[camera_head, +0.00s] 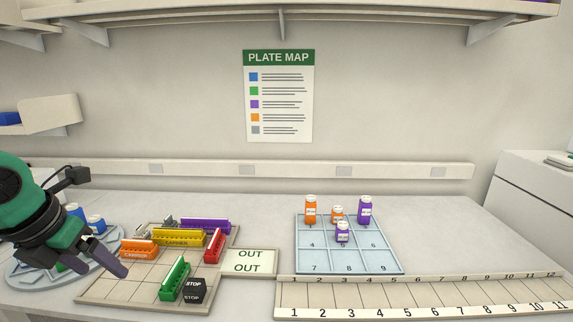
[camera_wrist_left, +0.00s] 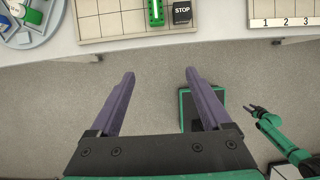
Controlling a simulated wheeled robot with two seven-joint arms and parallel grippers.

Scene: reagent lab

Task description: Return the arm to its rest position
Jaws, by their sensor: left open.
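My left arm (camera_head: 25,200) comes in from the left in the head view. Its gripper (camera_head: 102,268) is over the left part of the bench, near the tan grid board (camera_head: 115,288). In the left wrist view my left gripper (camera_wrist_left: 160,76) is open, with nothing between its purple fingers and grey floor behind them. The bench edge and board are beyond the fingertips there. My right gripper (camera_wrist_left: 255,110) shows small at the right of the left wrist view, over the floor; its jaw state is too small to tell. It is not in the head view.
The board holds orange (camera_head: 139,249), yellow (camera_head: 179,238), purple (camera_head: 205,226), red (camera_head: 214,246) and green (camera_head: 174,279) blocks and a black STOP block (camera_head: 194,291). A round blue-grey tray (camera_head: 25,275) lies behind the left gripper. Bottles stand on a blue numbered tray (camera_head: 348,268).

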